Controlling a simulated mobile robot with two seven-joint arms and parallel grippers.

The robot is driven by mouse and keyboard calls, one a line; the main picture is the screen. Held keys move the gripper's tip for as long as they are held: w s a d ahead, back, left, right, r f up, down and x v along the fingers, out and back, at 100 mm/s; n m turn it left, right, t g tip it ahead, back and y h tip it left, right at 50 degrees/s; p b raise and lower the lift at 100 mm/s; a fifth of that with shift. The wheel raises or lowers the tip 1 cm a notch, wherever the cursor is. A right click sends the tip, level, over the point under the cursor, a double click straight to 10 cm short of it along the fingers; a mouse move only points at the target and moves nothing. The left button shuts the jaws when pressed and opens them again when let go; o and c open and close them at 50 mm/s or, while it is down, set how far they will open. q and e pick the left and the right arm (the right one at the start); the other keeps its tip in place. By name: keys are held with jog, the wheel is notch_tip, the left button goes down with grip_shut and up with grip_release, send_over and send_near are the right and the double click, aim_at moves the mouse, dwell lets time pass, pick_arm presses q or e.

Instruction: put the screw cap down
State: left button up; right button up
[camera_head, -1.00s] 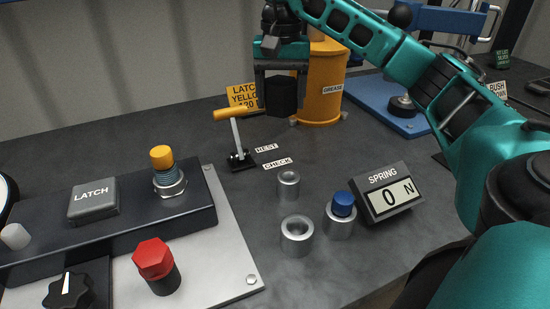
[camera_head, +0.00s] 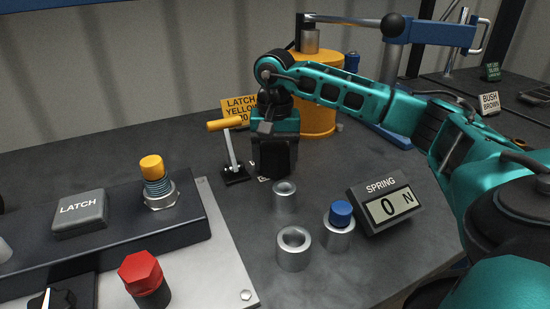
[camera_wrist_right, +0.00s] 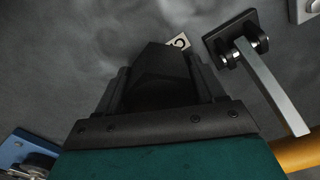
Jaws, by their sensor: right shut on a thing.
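My right gripper (camera_head: 273,165) is shut on a black screw cap, low over the dark bench. It is just right of the yellow-handled lever and behind the metal sleeves. In the right wrist view the cap (camera_wrist_right: 160,75) is a dark faceted block between the two fingers (camera_wrist_right: 158,90). A corner of a white label (camera_wrist_right: 178,43) shows beyond it. I cannot tell whether the cap touches the bench. The REST and CHECK labels are mostly hidden behind the gripper in the head view. My left gripper is not in view.
The yellow-handled lever (camera_head: 230,150) stands close left of the gripper. Metal sleeves (camera_head: 284,197) (camera_head: 294,250), a blue-topped one (camera_head: 339,228) and the spring readout (camera_head: 385,207) stand in front. The yellow grease drum (camera_head: 318,105) is behind; the latch panel (camera_head: 220,245) is left.

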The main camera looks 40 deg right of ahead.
aim_at(275, 148)
jog(key=shift+f, duration=0.2)
jog(key=o, duration=1)
jog(key=shift+r, duration=0.1)
jog(key=shift+r, duration=0.25)
notch_tip(275, 148, up, 11)
jog(key=shift+f+p, duration=0.2)
jog(key=shift+p, duration=0.9)
jog(key=shift+r, duration=0.55)
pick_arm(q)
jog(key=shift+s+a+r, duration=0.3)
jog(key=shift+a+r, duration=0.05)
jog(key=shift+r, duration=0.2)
